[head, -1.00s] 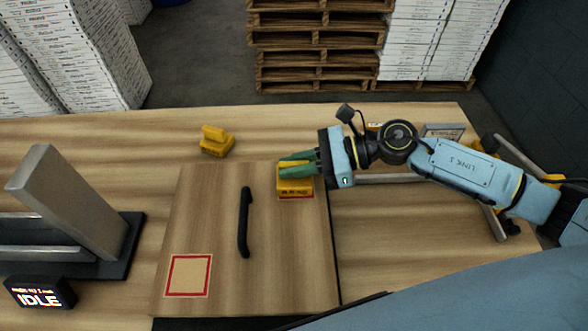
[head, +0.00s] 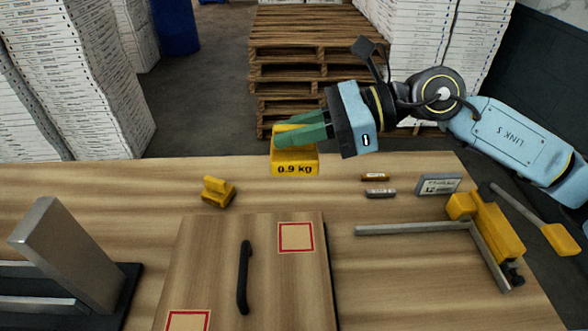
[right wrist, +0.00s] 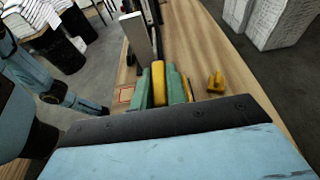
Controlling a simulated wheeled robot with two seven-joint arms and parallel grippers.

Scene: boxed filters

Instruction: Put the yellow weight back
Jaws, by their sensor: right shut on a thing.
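A yellow weight (head: 295,163) marked 0.9 kg is held up in the air near the table's back edge. My right gripper (head: 300,134) is shut on its top part. The weight also shows between the green fingers in the right wrist view (right wrist: 158,84). A second yellow weight (head: 218,191) stands on the table, left of the held one; it also shows in the right wrist view (right wrist: 216,83). A wooden panel (head: 205,255) bears a black handle (head: 244,277) and two red-outlined squares. The upper right square (head: 296,238) is empty. The lower left square (head: 188,321) is cut by the picture's edge.
A metal stand (head: 65,255) is at the left. A yellow clamp-like tool with grey bars (head: 485,225), a small display (head: 439,184) and two small bars (head: 378,186) lie on the right. Pallets (head: 300,60) and stacked white boxes stand behind the table (head: 110,180).

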